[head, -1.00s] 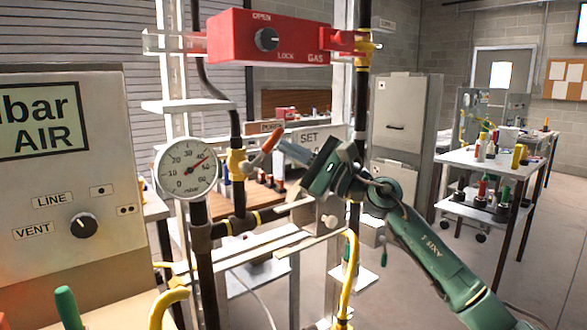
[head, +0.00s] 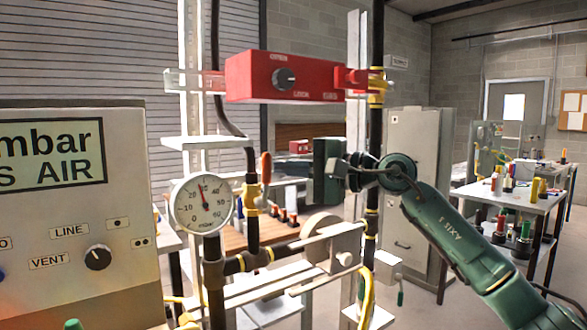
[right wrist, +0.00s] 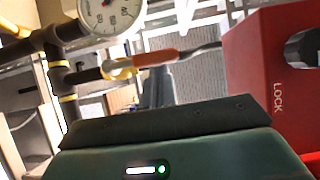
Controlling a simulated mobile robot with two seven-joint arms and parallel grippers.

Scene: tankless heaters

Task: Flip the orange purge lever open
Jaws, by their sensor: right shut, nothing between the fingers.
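The orange purge lever (head: 265,167) stands about upright above its brass valve (head: 252,196) on the dark pipe. It also shows in the right wrist view (right wrist: 155,57), beyond my gripper's dark front edge. My left gripper is not in view.
The red gas lock box (head: 285,77) hangs above the lever and is close on the right in the right wrist view (right wrist: 275,85). A grey control panel (head: 70,210) fills the left side. A pale bar and round disc (head: 320,230) lie below the gripper.

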